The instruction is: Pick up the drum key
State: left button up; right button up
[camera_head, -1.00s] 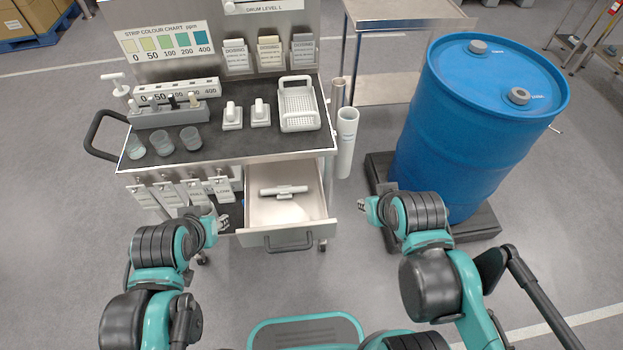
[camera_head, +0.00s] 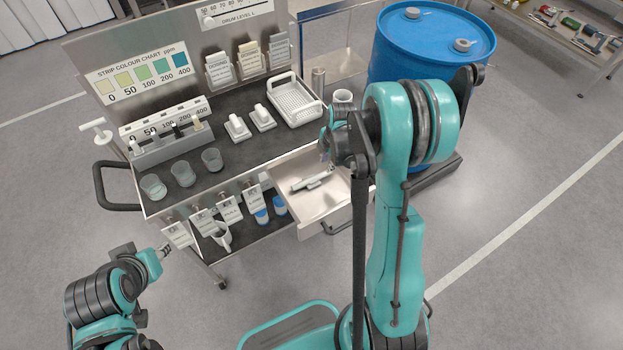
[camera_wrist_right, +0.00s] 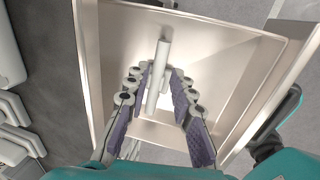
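The drum key (camera_head: 312,181), a pale bar with a short crosspiece, lies in the open drawer (camera_head: 325,203) of the cart. In the right wrist view the drum key (camera_wrist_right: 160,70) runs lengthwise between the fingers of my right gripper (camera_wrist_right: 158,108). That gripper is open, with purple-padded fingers on either side of the bar; contact is not visible. In the head view my right gripper (camera_head: 326,145) is above the drawer, partly hidden by its own arm. My left gripper (camera_head: 164,250) is low, left of the cart; its finger opening is too small to judge.
The cart top (camera_head: 235,165) holds cups, a test strip rack and a white basket (camera_head: 294,100). Tags (camera_head: 229,211) hang along its front edge. A blue drum (camera_head: 425,50) stands behind my right arm. The floor in front is clear.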

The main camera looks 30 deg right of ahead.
aim_at(326, 173)
jog(key=f+b, duration=0.1)
jog(key=f, duration=0.1)
jog(key=w+f+b, duration=0.1)
jog(key=f, duration=0.2)
jog(key=f+b, duration=0.1)
jog(key=f, duration=0.2)
jog(key=shift+w+d, duration=0.2)
jog(key=shift+r, duration=0.2)
grip_shut()
